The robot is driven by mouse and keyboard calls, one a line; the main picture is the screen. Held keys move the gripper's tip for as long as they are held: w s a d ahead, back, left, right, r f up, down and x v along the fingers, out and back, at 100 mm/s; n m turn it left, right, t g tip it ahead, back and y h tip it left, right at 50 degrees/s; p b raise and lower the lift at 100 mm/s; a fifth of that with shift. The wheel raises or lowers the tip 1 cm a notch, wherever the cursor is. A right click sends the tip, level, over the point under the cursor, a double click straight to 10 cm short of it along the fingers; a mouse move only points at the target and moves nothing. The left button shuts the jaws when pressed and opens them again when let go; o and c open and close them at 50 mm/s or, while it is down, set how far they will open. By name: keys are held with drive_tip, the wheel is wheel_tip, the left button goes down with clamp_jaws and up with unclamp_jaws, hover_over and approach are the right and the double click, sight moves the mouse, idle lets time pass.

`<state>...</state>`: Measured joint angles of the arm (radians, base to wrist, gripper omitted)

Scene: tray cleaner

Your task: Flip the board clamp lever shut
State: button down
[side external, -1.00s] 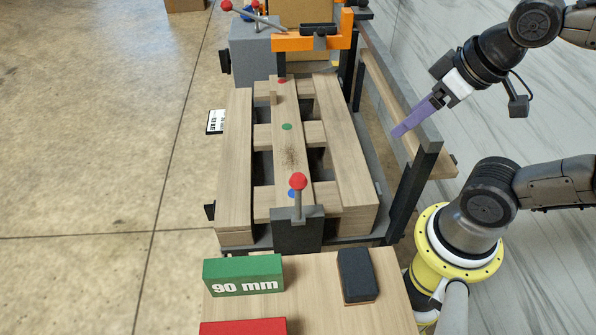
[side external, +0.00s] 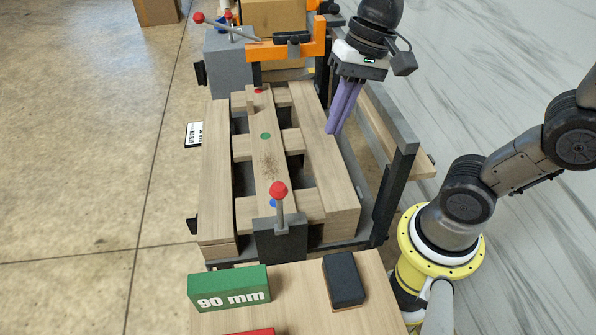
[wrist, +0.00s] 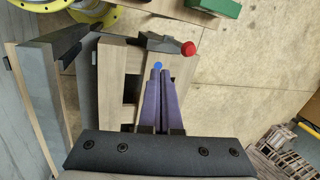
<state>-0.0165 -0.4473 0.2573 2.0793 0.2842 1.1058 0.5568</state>
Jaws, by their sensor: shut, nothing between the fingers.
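A lever with a red ball knob (side external: 278,189) stands upright on a dark grey clamp block (side external: 280,240) at the near end of the pallet's middle board (side external: 268,165). In the wrist view the red knob (wrist: 188,48) shows past my fingertips, to their upper right. My gripper (side external: 333,131) has long purple fingers, shut and empty, pointing down over the pallet's right board. It is beyond and right of the near lever, apart from it. In the wrist view my gripper (wrist: 160,72) appears beside the blue dot (wrist: 158,65).
A grey box (side external: 230,58) with red-knobbed levers and an orange bracket (side external: 285,50) stand at the back. A dark post and rail (side external: 392,135) run along the right. A green 90 mm block (side external: 228,287) and a black block (side external: 343,278) lie on the near bench.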

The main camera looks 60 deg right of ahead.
drive_tip(key=w+a+f, duration=0.3)
drive_tip(key=a+f, duration=0.2)
drive_tip(key=f, duration=0.5)
drive_tip(key=shift+w+a+f, duration=0.2)
drive_tip(key=shift+w+a, duration=0.15)
drive_tip(key=shift+a, duration=0.05)
idle(0.4)
drive_tip(key=w+a+f+g+h, duration=0.5)
drive_tip(key=w+a, duration=0.6)
drive_tip(key=shift+f+g+h, duration=0.15)
drive_tip(key=shift+g+h, duration=0.15)
idle(0.5)
